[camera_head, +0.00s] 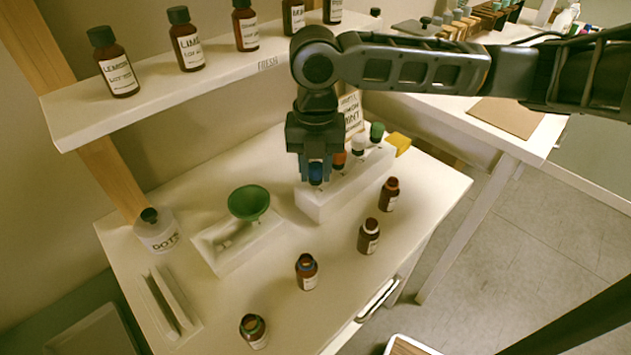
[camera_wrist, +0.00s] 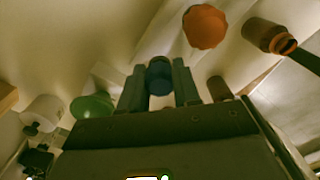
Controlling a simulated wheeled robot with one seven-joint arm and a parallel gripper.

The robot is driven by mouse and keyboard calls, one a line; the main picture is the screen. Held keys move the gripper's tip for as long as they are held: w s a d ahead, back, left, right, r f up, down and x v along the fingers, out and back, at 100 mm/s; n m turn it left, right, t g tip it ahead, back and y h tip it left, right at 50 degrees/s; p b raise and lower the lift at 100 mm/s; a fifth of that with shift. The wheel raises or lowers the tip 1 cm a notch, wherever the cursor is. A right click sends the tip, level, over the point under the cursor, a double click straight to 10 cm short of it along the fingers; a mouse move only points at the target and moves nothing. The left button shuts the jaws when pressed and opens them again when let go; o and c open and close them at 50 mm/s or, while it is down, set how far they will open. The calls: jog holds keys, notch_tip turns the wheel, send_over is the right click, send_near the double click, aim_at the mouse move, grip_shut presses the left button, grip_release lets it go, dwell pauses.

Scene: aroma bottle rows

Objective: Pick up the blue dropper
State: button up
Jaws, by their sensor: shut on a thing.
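The blue dropper (camera_head: 316,173) stands at the left end of a white block holder (camera_head: 313,203) on the table. My gripper (camera_head: 315,160) is over it from above, with its fingers on either side of the blue cap. In the wrist view the blue dropper (camera_wrist: 159,77) sits between the two fingers of my gripper (camera_wrist: 160,85), which is shut on it. Whether the dropper's lower end is still inside the holder is hard to tell. An orange-red dropper (camera_head: 338,161) stands just to the right in the holder and shows in the wrist view (camera_wrist: 204,27).
A white-capped dropper (camera_head: 358,146) and a green one (camera_head: 376,132) stand farther along the holder. Brown bottles (camera_head: 307,271) stand in front. A green funnel (camera_head: 249,202) is left. A shelf (camera_head: 215,70) with labelled bottles runs behind. A yellow object (camera_head: 398,143) is at the holder's far end.

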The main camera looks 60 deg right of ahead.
jog(key=shift+r, duration=0.15)
notch_tip(320, 180, up, 18)
jog(key=shift+f, duration=0.15)
dwell(0.7)
